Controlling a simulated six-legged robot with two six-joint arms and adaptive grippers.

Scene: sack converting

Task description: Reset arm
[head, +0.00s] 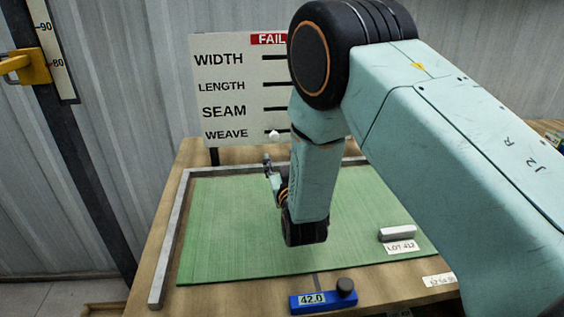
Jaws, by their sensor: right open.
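My right arm comes in from the right and covers much of the board and mat. Its wrist hangs over the green mat (235,225), with the small right gripper (268,163) beyond it, near the mat's far edge. The gripper is small and partly hidden by the wrist; I see nothing held in it. It is just below a white knob (273,135) on the WEAVE row of the upright board (235,70). I cannot tell whether they touch. My left gripper is not in view.
A metal rail (168,240) edges the mat at left and back. A blue gauge (325,301) reading 42.0 lies in front. A pale block (397,233) and LOT label (401,247) are at right. A scale post with a yellow clamp (30,67) stands left. The mat's left half is clear.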

